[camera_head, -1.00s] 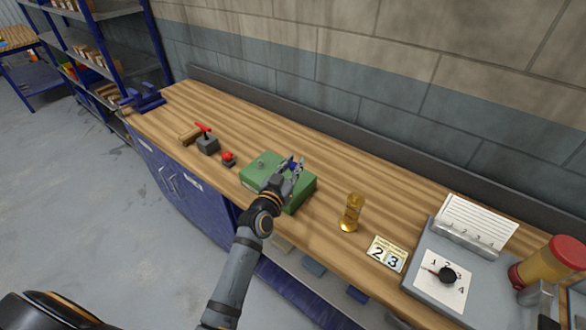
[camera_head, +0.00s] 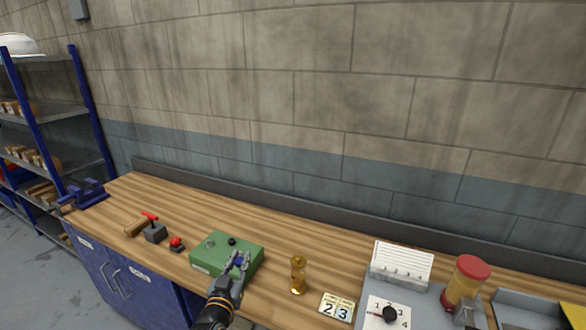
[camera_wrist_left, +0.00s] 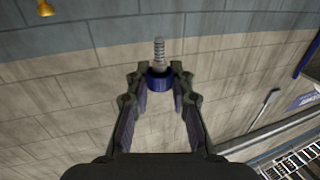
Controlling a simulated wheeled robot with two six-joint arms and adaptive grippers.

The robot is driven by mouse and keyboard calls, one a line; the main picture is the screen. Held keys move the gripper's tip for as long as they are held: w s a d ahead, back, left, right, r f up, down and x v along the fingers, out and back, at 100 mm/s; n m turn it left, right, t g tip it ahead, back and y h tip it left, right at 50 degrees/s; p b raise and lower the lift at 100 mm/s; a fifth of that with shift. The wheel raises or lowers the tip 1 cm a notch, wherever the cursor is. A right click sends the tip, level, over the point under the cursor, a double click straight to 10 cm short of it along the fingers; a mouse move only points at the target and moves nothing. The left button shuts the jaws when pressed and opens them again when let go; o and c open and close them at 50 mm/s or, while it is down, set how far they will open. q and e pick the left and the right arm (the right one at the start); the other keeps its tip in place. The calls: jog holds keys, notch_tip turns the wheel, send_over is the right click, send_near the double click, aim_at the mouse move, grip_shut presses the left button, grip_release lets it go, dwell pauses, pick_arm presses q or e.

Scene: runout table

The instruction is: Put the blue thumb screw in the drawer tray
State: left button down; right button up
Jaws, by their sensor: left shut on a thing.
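My left gripper (camera_head: 240,264) is shut on the blue thumb screw (camera_head: 238,259), over or in front of the near right part of the green box in the head view. In the left wrist view the thumb screw's blue head (camera_wrist_left: 160,80) sits between the fingertips of the gripper (camera_wrist_left: 161,77). Its grey threaded shank points away from the gripper. My right gripper is not in view.
The green box (camera_head: 214,258) stands on the wooden bench with a dark round spot on top. A brass hourglass-shaped piece (camera_head: 298,275), number card (camera_head: 337,307) and grey dial unit (camera_head: 385,283) stand to its right. A red-handled block (camera_head: 155,232) and red button (camera_head: 176,243) are left.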

pick_arm(q)
jog(key=s+f+b, duration=0.5)
jog(key=s+f, duration=0.7)
jog(key=shift+s+d+f+y, duration=0.15)
jog(key=shift+s+d+y, duration=0.15)
jog(key=shift+s+d, duration=0.1)
